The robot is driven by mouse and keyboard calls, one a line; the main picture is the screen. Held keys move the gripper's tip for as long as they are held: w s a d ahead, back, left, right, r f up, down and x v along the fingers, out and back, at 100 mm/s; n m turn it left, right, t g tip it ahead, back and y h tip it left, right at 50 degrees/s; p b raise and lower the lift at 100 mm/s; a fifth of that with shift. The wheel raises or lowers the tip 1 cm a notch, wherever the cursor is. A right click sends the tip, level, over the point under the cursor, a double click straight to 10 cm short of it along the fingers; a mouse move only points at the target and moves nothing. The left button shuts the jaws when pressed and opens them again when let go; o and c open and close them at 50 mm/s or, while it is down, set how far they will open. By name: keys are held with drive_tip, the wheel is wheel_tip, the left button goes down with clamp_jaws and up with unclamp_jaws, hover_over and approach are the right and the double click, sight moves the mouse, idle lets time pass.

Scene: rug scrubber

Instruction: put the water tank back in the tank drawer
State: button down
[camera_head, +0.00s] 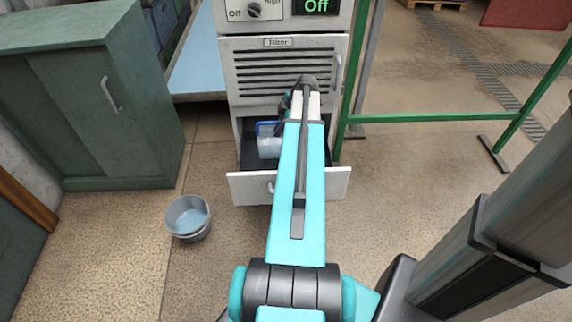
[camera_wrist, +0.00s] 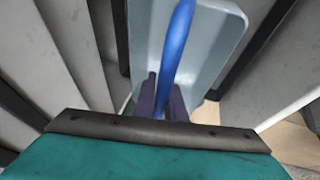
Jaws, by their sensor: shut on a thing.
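The water tank (camera_head: 269,147) is a pale, translucent box with a blue rim, seen left of my arm in the head view. It is within the open tank drawer, between the drawer front (camera_head: 247,187) and the machine. I cannot tell whether it rests on the drawer floor. In the wrist view the tank (camera_wrist: 215,40) fills the upper middle, with its blue handle (camera_wrist: 180,35) running between my fingers. My gripper (camera_wrist: 163,88) is shut on that handle. My arm hides the gripper's tips and the tank's right part in the head view.
The grey machine has a filter panel (camera_head: 277,70) above the drawer. A green rail (camera_head: 425,116) runs right of the machine. The floor right of the drawer is clear.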

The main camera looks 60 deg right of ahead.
sight(282, 135)
drive_tip(key=shift+s+d+f, duration=0.15)
drive_tip(key=shift+s+d, duration=0.2)
drive_tip(key=shift+s, duration=0.25)
drive_tip(key=shift+f+b, duration=0.6)
drive_tip(key=shift+f, duration=2.5)
drive_tip(key=shift+f+b, duration=0.4)
drive_tip(key=shift+f, duration=1.5)
drive_tip(key=shift+f, duration=0.1)
drive_tip(key=c, duration=1.8)
unclamp_jaws()
